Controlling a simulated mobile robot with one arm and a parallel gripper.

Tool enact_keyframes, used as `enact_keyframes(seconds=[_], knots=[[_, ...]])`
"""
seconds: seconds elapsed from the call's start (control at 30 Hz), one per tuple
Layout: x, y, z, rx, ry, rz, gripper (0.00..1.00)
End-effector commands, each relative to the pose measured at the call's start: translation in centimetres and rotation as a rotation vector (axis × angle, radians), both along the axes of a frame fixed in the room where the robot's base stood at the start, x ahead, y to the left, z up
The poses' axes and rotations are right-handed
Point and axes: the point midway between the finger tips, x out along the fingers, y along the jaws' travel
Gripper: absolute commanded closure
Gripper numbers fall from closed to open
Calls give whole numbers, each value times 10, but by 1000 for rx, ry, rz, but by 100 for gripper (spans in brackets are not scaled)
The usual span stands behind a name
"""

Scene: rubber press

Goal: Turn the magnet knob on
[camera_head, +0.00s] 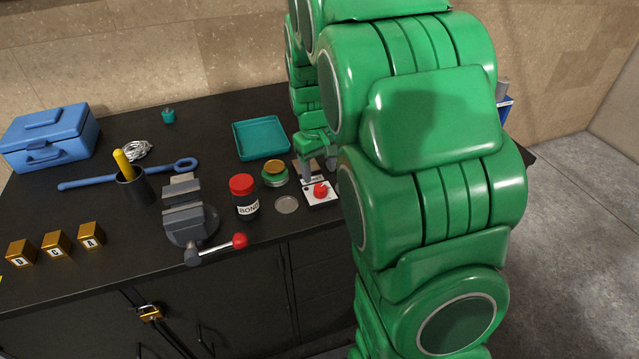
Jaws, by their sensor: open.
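A red knob (320,190) sits on a small white base plate (313,204) near the front right of the black workbench. It looks like the magnet knob, but its on or off setting cannot be read. My gripper (314,172) is open, just behind and above the knob, close to the plate's back edge. I cannot tell whether a finger touches the knob or the plate. My large green arm covers the right part of the bench and partly hides the gripper.
Left of the knob are a jar with a green band (274,174), a round metal disc (287,205), a red-capped bottle (244,196) and a bench vise (190,220). A teal tray (261,139) lies behind. The bench's front edge is close.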

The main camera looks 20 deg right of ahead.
Motion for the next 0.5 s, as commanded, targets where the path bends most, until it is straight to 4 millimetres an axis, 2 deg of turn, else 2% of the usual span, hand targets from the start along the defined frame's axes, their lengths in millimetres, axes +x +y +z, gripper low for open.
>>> enact_keyframes(seconds=[0.3, 0.5], knots=[[0, -3, -45, 0, 3, 0, 38], [1, -3, -59, 0, -1, 0, 38]])
